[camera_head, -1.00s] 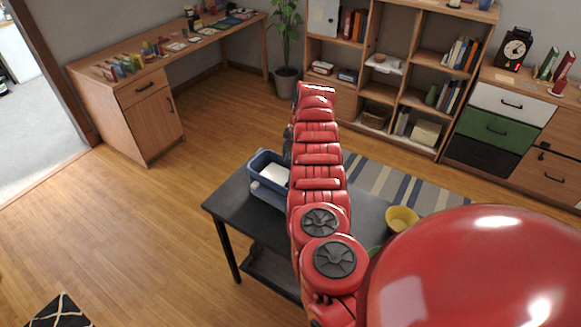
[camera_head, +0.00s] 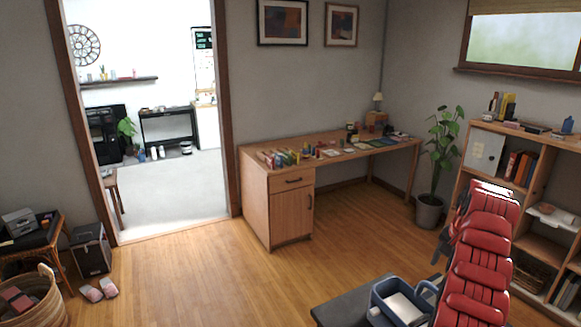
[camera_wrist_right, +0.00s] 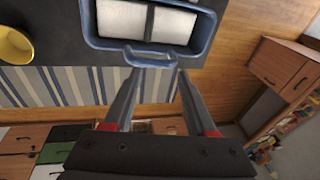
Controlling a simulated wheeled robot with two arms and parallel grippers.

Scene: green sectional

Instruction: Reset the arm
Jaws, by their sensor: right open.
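My right arm (camera_head: 477,262), red and segmented, rises at the lower right of the head view. Its dark gripper shows only in part behind the arm there. In the right wrist view my right gripper (camera_wrist_right: 158,74) is open, with two grey fingers apart and nothing held between them. The fingertips are close to the handle of a blue basket (camera_wrist_right: 208,32); I cannot tell whether they touch it. The basket holds white contents and also shows in the head view (camera_head: 374,303). My left gripper is not in view.
The basket stands on a dark table (camera_head: 335,308). A wooden desk (camera_head: 262,205) with small items, a potted plant (camera_head: 430,210) and a bookshelf (camera_head: 545,200) are behind. A yellow bowl (camera_wrist_right: 14,44) is beside the basket. Open wooden floor lies left of the table.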

